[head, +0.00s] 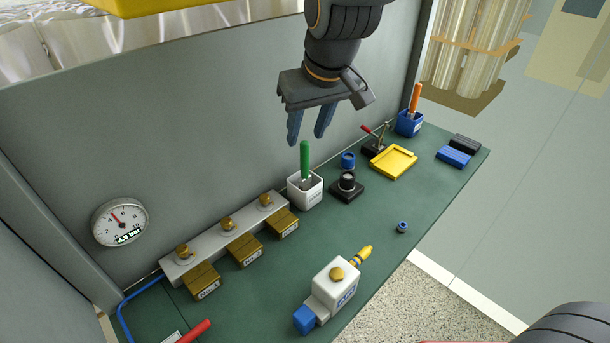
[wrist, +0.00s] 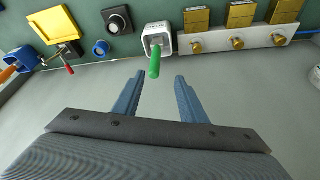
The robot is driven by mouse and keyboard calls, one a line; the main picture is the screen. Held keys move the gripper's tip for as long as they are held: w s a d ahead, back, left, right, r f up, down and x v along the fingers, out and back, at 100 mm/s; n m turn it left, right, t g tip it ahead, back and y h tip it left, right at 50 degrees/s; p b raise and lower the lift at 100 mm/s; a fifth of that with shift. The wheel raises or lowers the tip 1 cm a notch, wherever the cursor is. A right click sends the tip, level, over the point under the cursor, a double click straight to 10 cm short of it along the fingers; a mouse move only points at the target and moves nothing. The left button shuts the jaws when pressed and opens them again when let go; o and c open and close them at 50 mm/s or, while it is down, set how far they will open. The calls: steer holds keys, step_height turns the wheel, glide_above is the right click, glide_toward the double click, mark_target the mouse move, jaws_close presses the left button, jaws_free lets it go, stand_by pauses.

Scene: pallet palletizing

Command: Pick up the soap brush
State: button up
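A green-handled brush (head: 305,160) stands upright in a white cup (head: 306,193) near the back wall of the bench; its lower end is hidden in the cup. An orange-handled tool (head: 415,97) stands in a blue cup (head: 409,123) at the far right end. The cup labels are too small to read, so I cannot tell for sure which is the soap brush. My gripper (head: 307,139) is open and empty, its blue fingers above the green handle. In the wrist view, the green handle (wrist: 154,65) lies just ahead of and between the fingertips (wrist: 160,76).
A white valve unit (head: 335,285) stands in front. The wall (head: 190,130) is close behind.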

steer(key=b, duration=0.4)
glide_above(302, 163)
steer(key=s+d, duration=0.1)
step_height(302, 163, down, 5)
steer(key=shift+d, duration=0.1)
steer(key=shift+p+x, duration=0.85)
steer(key=shift+x, duration=3)
steer(key=shift+w, duration=0.2)
steer(key=shift+c, duration=0.2)
jaws_close()
